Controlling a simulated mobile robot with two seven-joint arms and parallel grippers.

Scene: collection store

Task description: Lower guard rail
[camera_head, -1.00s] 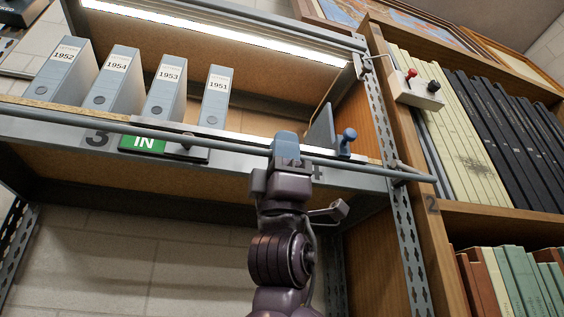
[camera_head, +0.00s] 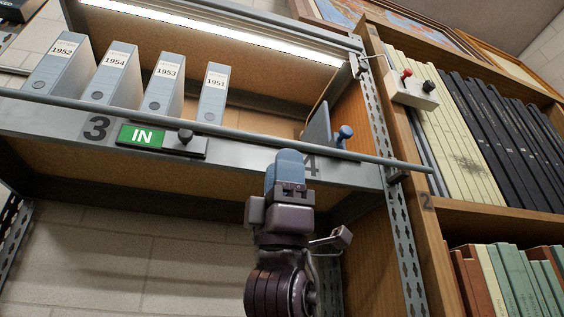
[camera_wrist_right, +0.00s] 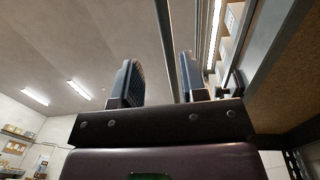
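The guard rail (camera_head: 240,132) is a long thin grey bar across the front of the shelf, just above the shelf's front edge (camera_head: 240,152). Its right end is near the upright post. My right gripper (camera_head: 289,160) points up, its blue fingertips just below the rail in the head view; whether they touch it I cannot tell. In the right wrist view, the two fingers (camera_wrist_right: 158,80) are apart and a bar, apparently the rail (camera_wrist_right: 168,45), shows through the gap between them. Nothing is gripped. My left gripper is out of view.
Several grey binders (camera_head: 163,88) stand on the shelf behind the rail. A box with red and black knobs (camera_head: 413,92) is at right.

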